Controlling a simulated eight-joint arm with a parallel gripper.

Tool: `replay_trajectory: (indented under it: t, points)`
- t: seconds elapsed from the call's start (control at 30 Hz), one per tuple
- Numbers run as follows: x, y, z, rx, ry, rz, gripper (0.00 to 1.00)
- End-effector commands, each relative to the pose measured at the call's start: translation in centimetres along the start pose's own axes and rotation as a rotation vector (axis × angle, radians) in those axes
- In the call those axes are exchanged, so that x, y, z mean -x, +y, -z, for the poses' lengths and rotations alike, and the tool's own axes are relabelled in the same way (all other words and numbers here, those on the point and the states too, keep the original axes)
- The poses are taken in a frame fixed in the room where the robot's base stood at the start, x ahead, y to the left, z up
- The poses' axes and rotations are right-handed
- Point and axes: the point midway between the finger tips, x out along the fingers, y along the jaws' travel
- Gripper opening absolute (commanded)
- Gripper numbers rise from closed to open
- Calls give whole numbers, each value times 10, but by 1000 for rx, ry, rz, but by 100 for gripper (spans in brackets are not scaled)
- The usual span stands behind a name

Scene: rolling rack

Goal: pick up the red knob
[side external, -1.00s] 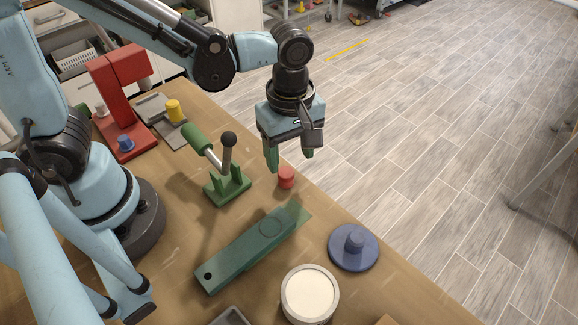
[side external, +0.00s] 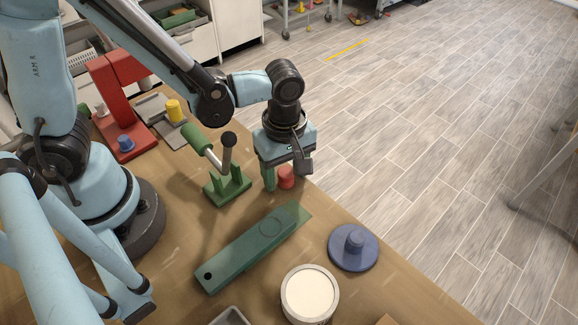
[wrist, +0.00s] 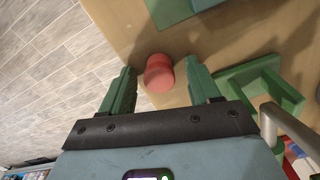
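The red knob (side external: 286,177) stands on the wooden table near its far right edge. In the wrist view the red knob (wrist: 158,73) sits between the two green fingers of my gripper (wrist: 163,80), with a gap on each side, wider on the right. My gripper (side external: 283,180) is open and low over the table, with its fingers down around the knob. One finger is partly hidden in the side view by the gripper's body and the knob.
A green stand with a dark ball-topped lever (side external: 229,160) is close to the left of my gripper. A long green block (side external: 250,250), a blue knobbed disc (side external: 354,250) and a round white-topped container (side external: 309,294) are nearer the camera. The table edge is close beside the knob.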

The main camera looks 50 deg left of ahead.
Motion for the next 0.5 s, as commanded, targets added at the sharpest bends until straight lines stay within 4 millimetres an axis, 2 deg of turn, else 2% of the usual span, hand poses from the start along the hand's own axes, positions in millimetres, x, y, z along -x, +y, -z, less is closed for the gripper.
replay_trajectory:
  t: [0.03,0.37,0.5]
  points:
    - [0,0,0,0,0,0,54]
    - [0,0,0,0,0,0,4]
    - [0,0,0,0,0,0,3]
